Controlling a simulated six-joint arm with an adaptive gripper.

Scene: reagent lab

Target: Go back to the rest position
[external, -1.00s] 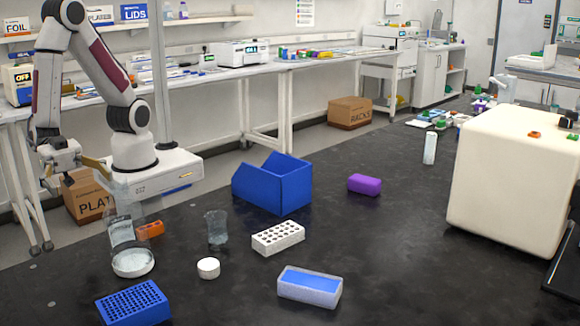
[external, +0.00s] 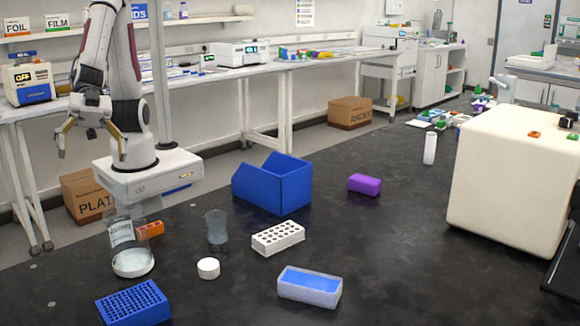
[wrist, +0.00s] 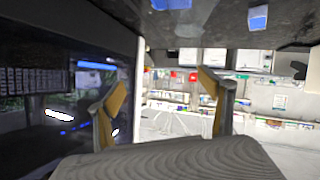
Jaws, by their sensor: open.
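My gripper (external: 91,145) is open and empty in the external view. It hangs in the air in front of my arm, above and to the left of my base, with its fingers pointing down. In the wrist view the two yellow-tan fingers (wrist: 163,108) are spread apart with nothing between them. A clear labelled bottle (external: 121,232) stands on the black bench below and to the right of the gripper, apart from it.
A glass dish (external: 133,264), orange rack (external: 150,230), beaker (external: 216,228), white cap (external: 208,268), white rack (external: 278,238), blue bin (external: 290,187), blue tip rack (external: 134,305) and purple block (external: 364,184) stand on the bench. A large cream box (external: 510,185) is at right.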

